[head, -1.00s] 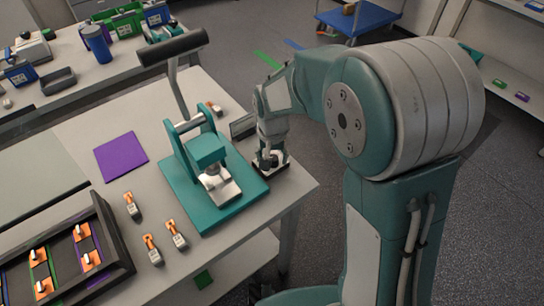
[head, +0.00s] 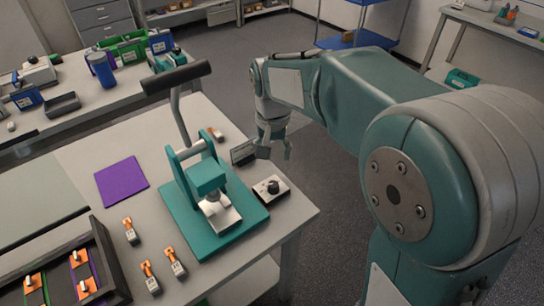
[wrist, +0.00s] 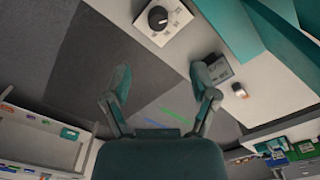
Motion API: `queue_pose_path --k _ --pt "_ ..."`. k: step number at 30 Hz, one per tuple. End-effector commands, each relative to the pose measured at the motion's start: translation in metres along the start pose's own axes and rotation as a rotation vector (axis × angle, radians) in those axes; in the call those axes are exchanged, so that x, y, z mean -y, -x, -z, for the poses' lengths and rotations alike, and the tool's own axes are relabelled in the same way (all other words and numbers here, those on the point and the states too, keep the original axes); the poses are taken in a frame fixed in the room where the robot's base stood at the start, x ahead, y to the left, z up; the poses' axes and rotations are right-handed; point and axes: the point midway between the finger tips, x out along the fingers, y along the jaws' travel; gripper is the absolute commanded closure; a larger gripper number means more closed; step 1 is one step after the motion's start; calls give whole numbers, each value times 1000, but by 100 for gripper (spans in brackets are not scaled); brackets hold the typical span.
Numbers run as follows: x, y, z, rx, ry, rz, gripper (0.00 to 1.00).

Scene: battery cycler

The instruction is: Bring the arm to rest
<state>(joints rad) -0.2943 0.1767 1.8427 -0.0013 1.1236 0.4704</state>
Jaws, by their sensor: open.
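My arm reaches from the right over the corner of the table, and its upper link is teal and grey. My gripper (head: 275,152) is open and empty, with its fingers pointing down, above and apart from a white box with a black dial (head: 272,189). In the wrist view the open fingers (wrist: 160,76) are spread with nothing between them. The dial box (wrist: 162,20) shows beyond them at the top.
A teal press (head: 205,185) with a raised lever stands left of the dial box. A small dark display (head: 243,152) is close to my gripper. A purple sheet (head: 122,180), orange-topped cells (head: 172,262) and a black tray (head: 104,255) lie farther left.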

Motion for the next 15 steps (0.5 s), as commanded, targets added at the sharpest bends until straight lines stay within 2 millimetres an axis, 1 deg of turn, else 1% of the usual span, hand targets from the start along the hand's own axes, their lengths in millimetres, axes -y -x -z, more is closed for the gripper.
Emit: queue_pose_path --k 11,13,15 --pt "-1 0 0 -2 0 1 24" --pt "-6 5 -3 -13 3 7 24" --pt "-17 15 -10 -36 8 17 24"
